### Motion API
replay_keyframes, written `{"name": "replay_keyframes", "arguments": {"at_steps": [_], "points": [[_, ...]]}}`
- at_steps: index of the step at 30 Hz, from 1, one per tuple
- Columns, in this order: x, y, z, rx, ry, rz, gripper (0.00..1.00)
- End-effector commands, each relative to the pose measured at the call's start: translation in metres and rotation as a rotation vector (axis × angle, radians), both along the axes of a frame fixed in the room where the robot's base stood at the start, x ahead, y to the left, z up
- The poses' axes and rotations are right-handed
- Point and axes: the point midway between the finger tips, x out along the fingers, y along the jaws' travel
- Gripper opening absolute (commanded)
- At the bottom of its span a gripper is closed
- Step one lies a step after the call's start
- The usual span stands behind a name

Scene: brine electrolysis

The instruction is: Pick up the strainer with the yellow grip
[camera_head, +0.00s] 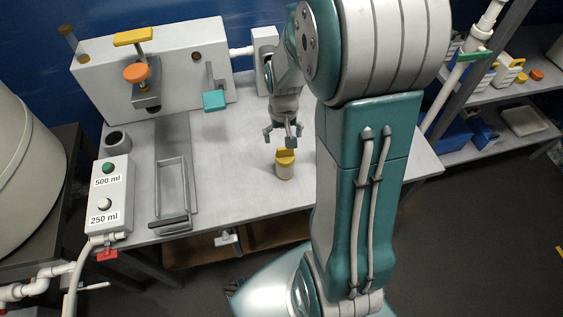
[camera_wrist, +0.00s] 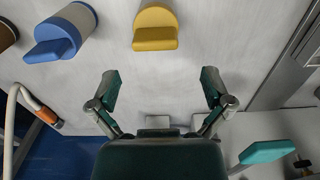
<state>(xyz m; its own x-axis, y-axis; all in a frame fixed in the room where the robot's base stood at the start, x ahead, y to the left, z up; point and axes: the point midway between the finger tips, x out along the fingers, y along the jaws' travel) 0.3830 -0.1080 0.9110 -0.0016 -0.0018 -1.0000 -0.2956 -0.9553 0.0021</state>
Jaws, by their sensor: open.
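The strainer with the yellow grip (camera_head: 285,166) stands upright on the grey table, a short pale cylinder with a yellow top and a raised yellow tab. It also shows at the top of the wrist view (camera_wrist: 155,28), where mostly its yellow top is visible. My gripper (camera_head: 281,135) is open and empty, above the table and just behind the strainer in the head view. In the wrist view my spread fingers (camera_wrist: 159,88) lie below the yellow grip in the picture, with bare table between them. Nothing touches the strainer.
A blue-topped piece (camera_wrist: 58,34) stands left of the strainer in the wrist view; my arm hides that area in the head view. A white unit (camera_head: 190,65) with a teal lever (camera_head: 215,100) stands at the back. A button box (camera_head: 108,195) is on the left.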

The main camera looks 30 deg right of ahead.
Motion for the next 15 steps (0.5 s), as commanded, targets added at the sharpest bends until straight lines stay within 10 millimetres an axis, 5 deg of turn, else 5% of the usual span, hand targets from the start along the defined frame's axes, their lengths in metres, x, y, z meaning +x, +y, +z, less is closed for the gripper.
{"name": "replay_keyframes", "arguments": {"at_steps": [15], "points": [[-0.009, 0.002, -0.065, 0.0, 0.004, 0.0, 1.0]]}}
